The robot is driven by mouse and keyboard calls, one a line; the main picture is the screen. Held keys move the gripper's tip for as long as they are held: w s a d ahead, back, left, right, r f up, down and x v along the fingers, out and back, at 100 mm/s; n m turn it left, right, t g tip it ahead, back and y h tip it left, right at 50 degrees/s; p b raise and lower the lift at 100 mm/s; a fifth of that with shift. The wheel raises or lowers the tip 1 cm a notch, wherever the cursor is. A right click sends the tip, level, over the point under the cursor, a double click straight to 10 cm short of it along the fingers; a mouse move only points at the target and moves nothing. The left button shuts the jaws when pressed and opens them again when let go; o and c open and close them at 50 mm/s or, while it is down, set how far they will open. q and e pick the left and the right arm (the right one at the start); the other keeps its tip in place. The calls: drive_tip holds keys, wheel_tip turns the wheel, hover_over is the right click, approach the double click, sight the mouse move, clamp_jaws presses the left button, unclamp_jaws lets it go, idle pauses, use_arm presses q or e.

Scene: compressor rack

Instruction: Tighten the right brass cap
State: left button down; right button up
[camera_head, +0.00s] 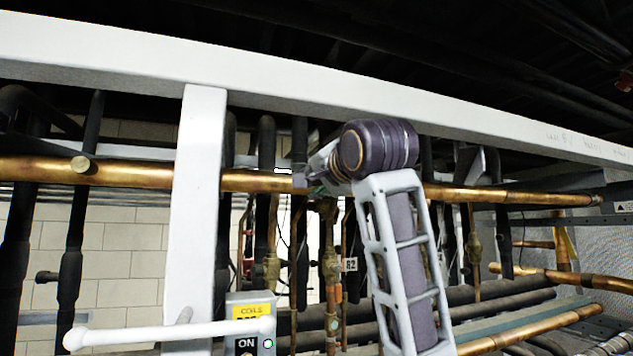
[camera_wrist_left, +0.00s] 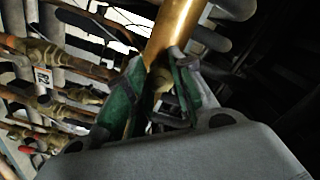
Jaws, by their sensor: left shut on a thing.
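My left gripper (camera_head: 312,180) is at the long copper pipe (camera_head: 125,171), to the right of the white post. In the left wrist view, its green-padded fingers (camera_wrist_left: 158,80) stand on both sides of a small brass-coloured part at the side of the copper pipe (camera_wrist_left: 178,28). The gripper is shut on this part, which I take to be the right brass cap; it is mostly hidden by the fingers. Another round brass cap (camera_head: 82,164) shows uncovered on the same pipe, left of the post. My right gripper is not in view.
A white post (camera_head: 198,190) and white beam (camera_head: 280,80) frame the pipe. Dark insulated pipes (camera_head: 75,220) and brass valves (camera_head: 332,265) crowd around and below. A control box with a yellow label (camera_head: 250,312) and a white handle (camera_head: 165,333) are at the lower left.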

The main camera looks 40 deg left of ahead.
use_arm(q)
drive_tip(key=shift+f+m+b, duration=0.15)
drive_tip(key=shift+m+b, duration=0.5)
drive_tip(key=shift+m, duration=2.15)
drive_tip(key=c, duration=1.2)
unclamp_jaws()
drive_tip(key=shift+s+d, duration=0.1)
drive_tip(key=shift+d, duration=0.05)
drive_tip(key=shift+v, duration=5.85)
